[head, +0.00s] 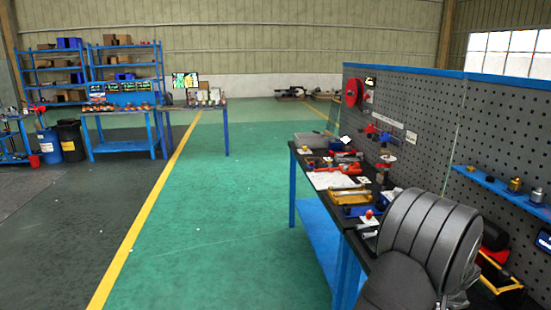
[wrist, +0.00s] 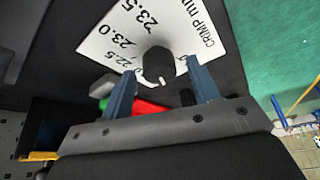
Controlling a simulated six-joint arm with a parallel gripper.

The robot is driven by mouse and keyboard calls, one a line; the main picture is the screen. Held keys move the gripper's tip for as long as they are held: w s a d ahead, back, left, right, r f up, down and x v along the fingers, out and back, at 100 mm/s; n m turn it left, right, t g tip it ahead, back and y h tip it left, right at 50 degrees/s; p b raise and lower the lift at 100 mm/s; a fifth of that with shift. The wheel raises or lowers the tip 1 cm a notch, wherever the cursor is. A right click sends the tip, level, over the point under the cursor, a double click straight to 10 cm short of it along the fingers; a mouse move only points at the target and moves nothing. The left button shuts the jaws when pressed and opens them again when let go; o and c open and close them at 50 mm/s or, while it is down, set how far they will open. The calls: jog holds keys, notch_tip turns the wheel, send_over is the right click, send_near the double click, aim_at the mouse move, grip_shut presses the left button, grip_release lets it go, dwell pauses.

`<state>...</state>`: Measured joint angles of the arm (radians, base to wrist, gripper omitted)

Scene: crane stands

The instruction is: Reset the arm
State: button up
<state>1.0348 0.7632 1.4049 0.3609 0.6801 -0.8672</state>
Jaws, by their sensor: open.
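My gripper (wrist: 160,68) shows in the wrist view with its two blue fingers apart. A black round knob (wrist: 158,62) with a white mark stands on a white card (wrist: 150,28) printed with "CRIMP mm" and numbers such as 23.5 and 23.0. The knob appears between the fingertips, with a gap at each side; I cannot tell how far beyond them it lies. Red and green items (wrist: 147,106) show partly behind the fingers. In the head view my large grey arm part (head: 425,235) covers the near end of the bench, and my gripper is not visible there.
The workbench (head: 309,180) with blue legs holds several tools and trays, including a yellow-framed tray (head: 348,196). A grey pegboard (head: 425,115) stands along its right side, with a small blue shelf (head: 500,190). The green floor (head: 215,215) to the left is clear.

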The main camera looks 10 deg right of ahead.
jog(key=shift+w+a+m+g+h, duration=0.1)
jog(key=shift+m+g+h, duration=0.2)
jog(key=shift+m, duration=0.7)
jog(key=shift+a+m+g+h, duration=0.1)
jog(key=shift+m+h, duration=0.3)
jog(key=shift+m, duration=0.6)
jog(key=shift+v, duration=1.7)
jog(key=shift+d, duration=0.1)
jog(key=x, duration=0.3)
jog(key=shift+d+f, duration=0.1)
jog(key=shift+f, duration=0.15)
jog(key=shift+d+n+t+y, duration=0.1)
jog(key=shift+n+t+y, duration=0.25)
jog(key=shift+n, duration=0.95)
jog(key=shift+n+t+y, duration=0.15)
jog(key=shift+n+y, duration=0.4)
jog(key=shift+n, duration=0.75)
